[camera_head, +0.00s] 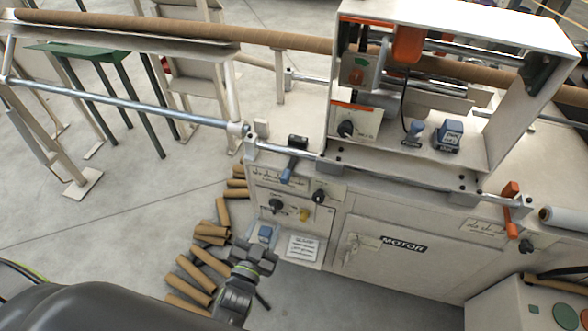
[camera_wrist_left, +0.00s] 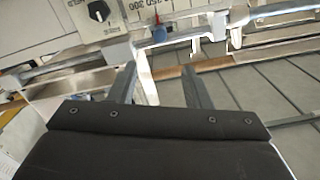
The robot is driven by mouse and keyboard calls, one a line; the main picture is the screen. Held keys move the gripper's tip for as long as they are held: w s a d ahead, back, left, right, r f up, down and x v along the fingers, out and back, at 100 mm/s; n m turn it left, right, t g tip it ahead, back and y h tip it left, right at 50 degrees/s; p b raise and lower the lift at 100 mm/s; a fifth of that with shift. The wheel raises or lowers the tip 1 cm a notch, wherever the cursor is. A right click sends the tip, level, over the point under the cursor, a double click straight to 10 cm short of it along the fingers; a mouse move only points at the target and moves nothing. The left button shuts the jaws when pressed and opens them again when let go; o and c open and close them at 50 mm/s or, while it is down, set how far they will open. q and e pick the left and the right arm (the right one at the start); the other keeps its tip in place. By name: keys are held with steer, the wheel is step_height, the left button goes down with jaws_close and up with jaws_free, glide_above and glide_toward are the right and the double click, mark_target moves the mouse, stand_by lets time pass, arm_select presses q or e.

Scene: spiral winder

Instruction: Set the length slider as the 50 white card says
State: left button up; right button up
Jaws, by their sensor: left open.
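The length slider (camera_head: 295,145), a dark block with a blue handle, sits on the metal rail at the front of the machine. My left gripper (camera_head: 257,249) is open and empty, below the slider and left of the card. Its fingers (camera_wrist_left: 158,88) show apart in the left wrist view, touching nothing. My right gripper is out of view.
A panel with black knobs (camera_head: 276,205) and a yellow knob lies under the slider. A small blue item (camera_head: 265,233) is just above my left gripper. Brown cardboard tubes (camera_head: 188,283) lie on the floor at left. An orange handle (camera_head: 510,195) is at right.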

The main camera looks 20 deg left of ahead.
mark_target(284, 182)
arm_select(q)
steer(key=w+b, duration=0.2)
steer(key=w, duration=0.3)
steer(key=w+b, duration=0.3)
steer(key=w, duration=0.2)
steer(key=w+b, duration=0.2)
steer(key=w, duration=0.4)
steer(key=shift+d+f+b, duration=0.15)
steer(key=shift+d+b, duration=0.1)
steer(key=shift+b, duration=0.15)
steer(key=shift+w, duration=0.55)
jaws_close()
